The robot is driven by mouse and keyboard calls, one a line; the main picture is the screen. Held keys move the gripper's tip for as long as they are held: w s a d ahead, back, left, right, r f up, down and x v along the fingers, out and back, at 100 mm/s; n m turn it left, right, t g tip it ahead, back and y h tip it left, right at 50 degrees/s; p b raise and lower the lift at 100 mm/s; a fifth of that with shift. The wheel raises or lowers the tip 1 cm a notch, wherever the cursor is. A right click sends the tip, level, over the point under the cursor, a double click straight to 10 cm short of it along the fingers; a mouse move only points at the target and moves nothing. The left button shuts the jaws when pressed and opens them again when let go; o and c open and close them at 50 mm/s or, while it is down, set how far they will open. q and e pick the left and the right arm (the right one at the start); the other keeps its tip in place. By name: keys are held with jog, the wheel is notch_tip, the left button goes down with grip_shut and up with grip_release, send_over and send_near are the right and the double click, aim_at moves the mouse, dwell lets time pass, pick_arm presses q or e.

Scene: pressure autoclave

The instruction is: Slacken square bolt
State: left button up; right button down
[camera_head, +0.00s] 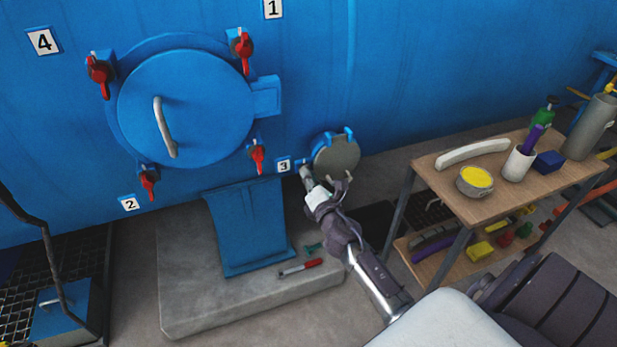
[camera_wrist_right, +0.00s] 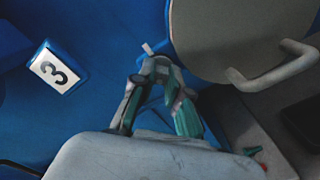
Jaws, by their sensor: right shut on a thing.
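My right gripper (camera_head: 306,172) reaches the blue vessel wall between the number 3 label (camera_head: 283,165) and the small round grey hatch (camera_head: 337,156). In the right wrist view the gripper (camera_wrist_right: 158,62) points at the wall, with the number 3 label (camera_wrist_right: 57,67) on the left and the hatch (camera_wrist_right: 225,40) on the right. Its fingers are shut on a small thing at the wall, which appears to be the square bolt. The fingers hide nearly all of it, so its shape and turn cannot be told. My left gripper is not in view.
The large round door (camera_head: 190,105) with several red clamps is at the upper left. A wooden shelf table (camera_head: 440,185) with bottles and a bowl stands at right.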

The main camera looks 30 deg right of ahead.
jog(key=shift+f+n, duration=0.1)
jog(key=shift+n, duration=1.8)
jog(key=c, duration=1.4)
grip_release()
jog(key=shift+c, duration=0.2)
jog(key=shift+s, duration=0.1)
jog(key=v, duration=1.2)
jog(key=shift+a, duration=0.1)
